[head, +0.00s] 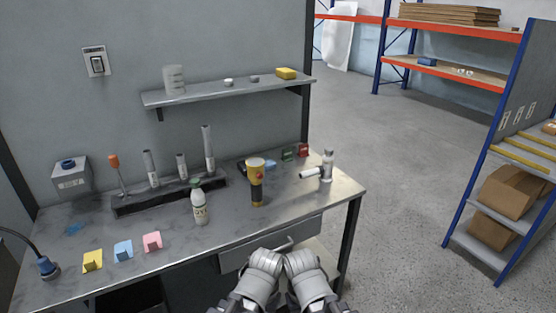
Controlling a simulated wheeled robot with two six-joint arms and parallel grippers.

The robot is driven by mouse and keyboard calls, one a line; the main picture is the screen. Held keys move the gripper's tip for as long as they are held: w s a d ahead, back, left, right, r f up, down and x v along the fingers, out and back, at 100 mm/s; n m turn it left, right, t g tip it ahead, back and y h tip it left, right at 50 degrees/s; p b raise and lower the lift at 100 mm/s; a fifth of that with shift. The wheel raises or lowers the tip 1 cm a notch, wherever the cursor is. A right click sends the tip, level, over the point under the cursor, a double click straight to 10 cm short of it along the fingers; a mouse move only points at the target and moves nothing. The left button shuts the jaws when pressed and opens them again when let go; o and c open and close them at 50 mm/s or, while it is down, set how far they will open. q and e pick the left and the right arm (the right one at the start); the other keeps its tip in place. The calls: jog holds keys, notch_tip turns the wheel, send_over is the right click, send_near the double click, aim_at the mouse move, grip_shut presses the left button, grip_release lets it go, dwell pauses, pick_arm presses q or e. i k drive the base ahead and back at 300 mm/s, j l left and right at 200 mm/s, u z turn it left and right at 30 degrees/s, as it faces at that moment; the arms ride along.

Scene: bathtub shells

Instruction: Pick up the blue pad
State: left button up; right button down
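The blue pad (123,250) is a small light-blue block near the front edge of the grey workbench, at the left. It sits between a yellow pad (92,261) and a pink pad (152,242), apart from both. My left gripper (264,262) and my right gripper (303,262) are side by side at the bottom middle, in front of the bench's drawer. Both are well to the right of the blue pad. Their fingers cannot be made out, so I cannot tell whether they are open or shut. Nothing hides the blue pad.
A white bottle (199,205) and a yellow-and-black flashlight (256,184) stand on the workbench (170,255). A dark rack (140,207) holding upright tubes is behind them. A cable with a blue end (47,267) lies at the far left. A wall shelf (220,91) hangs above.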

aim_at(270, 164)
jog(key=i+l, duration=0.25)
jog(key=l, duration=0.2)
jog(key=i+l, duration=0.3)
jog(key=l, duration=0.15)
jog(key=i+l, duration=0.25)
jog(key=l, duration=0.2)
jog(key=i+l, duration=0.25)
jog(key=l, duration=0.2)
